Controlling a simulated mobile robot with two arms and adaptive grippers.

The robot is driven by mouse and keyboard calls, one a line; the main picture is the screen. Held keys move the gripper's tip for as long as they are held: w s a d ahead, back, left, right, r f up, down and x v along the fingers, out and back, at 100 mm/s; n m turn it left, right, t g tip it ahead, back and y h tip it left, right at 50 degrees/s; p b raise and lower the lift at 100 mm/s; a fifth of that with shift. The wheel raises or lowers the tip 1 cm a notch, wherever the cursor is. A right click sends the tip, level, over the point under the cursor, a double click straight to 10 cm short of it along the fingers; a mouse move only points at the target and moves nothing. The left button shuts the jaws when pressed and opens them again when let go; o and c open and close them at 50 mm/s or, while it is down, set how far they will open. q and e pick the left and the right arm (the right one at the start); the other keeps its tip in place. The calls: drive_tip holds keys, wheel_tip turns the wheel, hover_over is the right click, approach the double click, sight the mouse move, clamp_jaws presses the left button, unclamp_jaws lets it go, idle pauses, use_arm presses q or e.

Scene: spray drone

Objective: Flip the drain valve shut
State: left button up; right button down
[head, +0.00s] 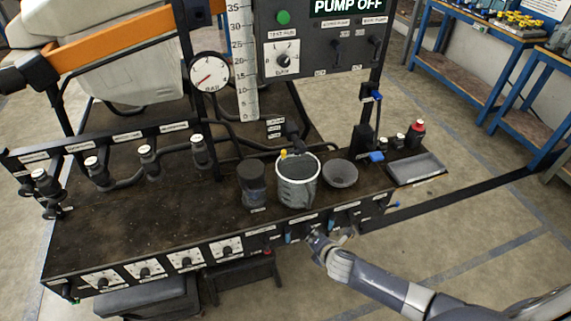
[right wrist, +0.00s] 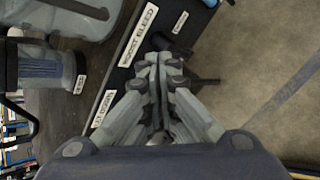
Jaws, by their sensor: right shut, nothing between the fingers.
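My right gripper (head: 316,240) is at the front panel of the dark bench, its fingers together and empty. In the right wrist view, the closed fingertips (right wrist: 160,66) lie just beside the panel face, near a label that seems to end in "DRAIN" (right wrist: 103,108) and one that seems to read "BOOST BLEED" (right wrist: 139,36). Small blue valve levers show on the panel in the head view, one (head: 288,238) left of the gripper and one (head: 331,222) right of it. Which is the drain valve is too small to tell, and the fingers may hide its handle. My left gripper is out of view.
A grey measuring bucket (head: 297,186), a dark cup (head: 251,184) and a grey funnel-like bowl (head: 341,174) stand on the bench above the panel. A shallow tray (head: 415,168) is at the right end. Several knobs line the front panel to the left.

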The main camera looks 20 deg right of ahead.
drive_tip(key=w+a+r+n+t+p, duration=0.1)
drive_tip(key=w+a+r+n, duration=0.1)
drive_tip(key=r+n, duration=0.3)
drive_tip(key=w+a+r+n+t+y+p, duration=0.1)
drive_tip(key=r+n, duration=0.4)
drive_tip(key=r, duration=0.9)
drive_tip(key=shift+w+a+r+t+y, duration=0.15)
drive_tip(key=shift+w+a+t+y, duration=0.15)
drive_tip(key=shift+w+a+t, duration=0.6)
drive_tip(key=shift+a, duration=0.1)
drive_tip(key=d+f+x, duration=0.1)
drive_tip(key=x, duration=0.9)
wheel_tip(320, 180, up, 5)
drive_tip(key=shift+a+f+p, duration=0.1)
drive_tip(key=shift+f+p, duration=0.1)
drive_tip(key=shift+p, duration=0.95)
